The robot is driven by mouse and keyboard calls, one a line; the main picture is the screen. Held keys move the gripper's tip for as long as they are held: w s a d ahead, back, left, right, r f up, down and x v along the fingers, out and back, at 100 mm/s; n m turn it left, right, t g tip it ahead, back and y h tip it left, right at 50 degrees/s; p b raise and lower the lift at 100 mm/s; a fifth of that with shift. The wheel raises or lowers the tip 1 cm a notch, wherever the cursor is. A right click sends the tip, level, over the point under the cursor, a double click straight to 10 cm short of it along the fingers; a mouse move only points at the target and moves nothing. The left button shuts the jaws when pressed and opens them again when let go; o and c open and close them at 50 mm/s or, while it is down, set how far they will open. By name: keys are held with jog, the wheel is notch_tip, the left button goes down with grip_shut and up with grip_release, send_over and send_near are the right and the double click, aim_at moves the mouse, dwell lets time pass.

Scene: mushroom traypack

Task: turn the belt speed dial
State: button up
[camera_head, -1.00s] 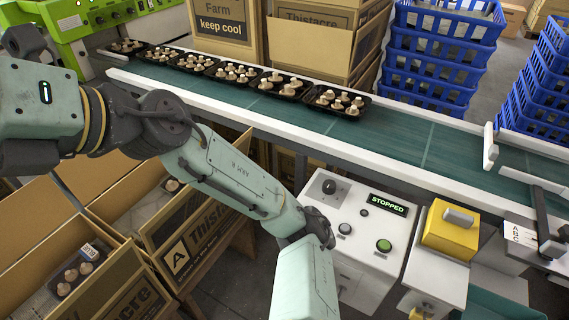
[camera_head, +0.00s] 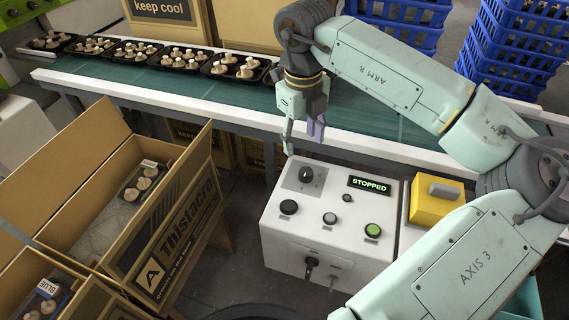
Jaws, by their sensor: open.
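The white control box (camera_head: 330,255) stands in front of the belt. The belt speed dial appears to be the black knob (camera_head: 306,174) on a grey plate at the box's upper left; its markings are too small to read. A green-lit display (camera_head: 369,185) beside it reads STOPPED. My gripper (camera_head: 302,143) points down just above and behind the knob, apart from it. Its fingers are spread and nothing is between them.
A black button (camera_head: 289,207), a small white button (camera_head: 329,219) and a green button (camera_head: 373,230) sit below the dial. A yellow block (camera_head: 436,202) is to the right. The green conveyor (camera_head: 150,76) bears mushroom trays behind. An open carton (camera_head: 185,215) stands left.

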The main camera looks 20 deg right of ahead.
aim_at(306, 172)
jog(key=f, duration=0.3)
jog(key=d+f+p, duration=0.1)
jog(key=f, duration=0.3)
jog(key=f+p, duration=0.1)
jog(key=f, duration=0.2)
jog(key=shift+d+f, duration=0.25)
jog(key=shift+f, duration=0.15)
jog(key=shift+c, duration=0.5)
jog(key=c, duration=1.1)
